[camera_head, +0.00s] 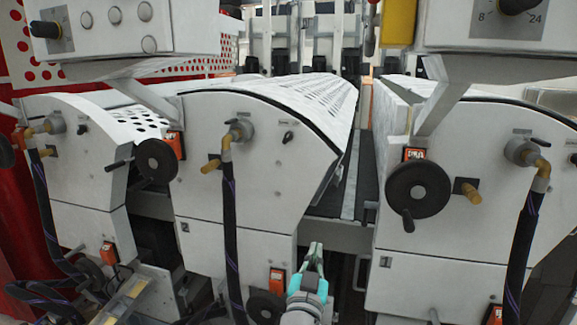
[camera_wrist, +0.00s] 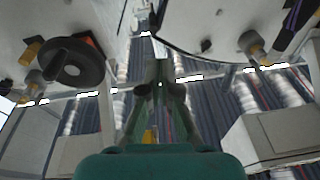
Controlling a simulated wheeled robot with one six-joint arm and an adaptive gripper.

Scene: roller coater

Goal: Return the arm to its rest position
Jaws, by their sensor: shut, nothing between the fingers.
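My gripper (camera_head: 315,256) shows at the bottom centre of the head view, with its fingers pointing up and away from me. It has a grey-green finger pair and a teal body. It stands in front of the gap between the middle and right machine housings. In the wrist view my gripper (camera_wrist: 160,68) has its fingertips together, with nothing between them. It touches nothing that I can make out.
The middle housing (camera_head: 262,160) is left of my gripper and the right housing (camera_head: 440,245) is right of it. A black handwheel (camera_head: 418,188) and hoses, including one hose (camera_head: 229,230), stick out nearby. A control panel (camera_head: 130,28) overhangs at upper left.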

